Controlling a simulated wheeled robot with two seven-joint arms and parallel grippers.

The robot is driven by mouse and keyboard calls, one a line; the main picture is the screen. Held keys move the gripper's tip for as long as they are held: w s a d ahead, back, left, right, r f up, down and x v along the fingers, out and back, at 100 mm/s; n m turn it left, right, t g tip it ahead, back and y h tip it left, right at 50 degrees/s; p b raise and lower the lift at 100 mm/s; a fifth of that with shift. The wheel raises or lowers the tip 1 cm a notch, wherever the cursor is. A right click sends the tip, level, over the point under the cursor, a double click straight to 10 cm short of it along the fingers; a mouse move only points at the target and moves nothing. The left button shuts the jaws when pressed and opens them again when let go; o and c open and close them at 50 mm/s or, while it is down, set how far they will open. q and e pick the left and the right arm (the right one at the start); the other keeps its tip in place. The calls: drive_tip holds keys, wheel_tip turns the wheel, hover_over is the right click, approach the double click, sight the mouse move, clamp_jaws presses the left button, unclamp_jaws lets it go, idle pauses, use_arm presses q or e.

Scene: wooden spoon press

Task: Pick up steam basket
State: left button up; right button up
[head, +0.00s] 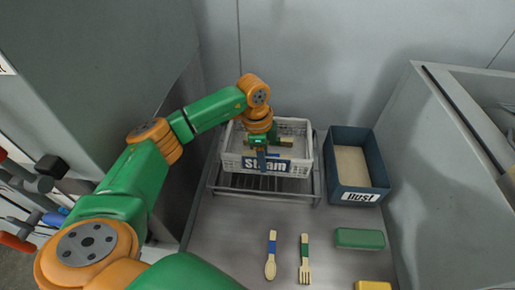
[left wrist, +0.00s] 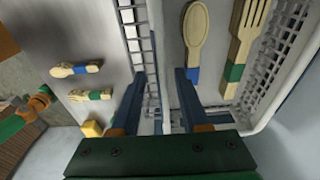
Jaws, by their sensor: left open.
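The white steam basket (head: 303,167), labelled "Steam" on its front wall, sits on a wire rack at the back of the counter. In the left wrist view the basket (left wrist: 262,117) holds a wooden spoon (left wrist: 195,45) with a blue band and a wooden fork (left wrist: 245,45) with a green band. My left gripper (head: 262,160) points down at the middle of the basket's front wall. In the left wrist view the gripper (left wrist: 160,75) is open, its dark fingers one on each side of that wall. Contact cannot be told. My right gripper is not in view.
A dark blue bin (head: 341,190) labelled "Dust" stands close to the basket's right. A spoon (head: 271,256), a fork (head: 304,259), a green block (head: 360,238) and a yellow block (head: 373,285) lie in front. Grey walls enclose the counter.

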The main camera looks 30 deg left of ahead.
use_arm(q)
drive_tip(key=shift+w+a+f, duration=0.15)
drive_tip(key=shift+f, duration=0.25)
drive_tip(key=shift+w+a+f, duration=0.1)
drive_tip(key=shift+f, duration=0.25)
drive_tip(key=shift+w+d, duration=0.1)
drive_tip(key=shift+w, duration=0.1)
drive_tip(key=shift+d+r, duration=0.1)
drive_tip(key=shift+d, duration=0.1)
drive_tip(key=shift+s+d+r, duration=0.1)
drive_tip(key=shift+d, duration=0.15)
drive_tip(key=shift+c, duration=0.9)
drive_tip(key=shift+s+d+r, duration=0.1)
drive_tip(key=shift+s+d, duration=0.05)
drive_tip(key=c, duration=0.3)
clamp_jaws()
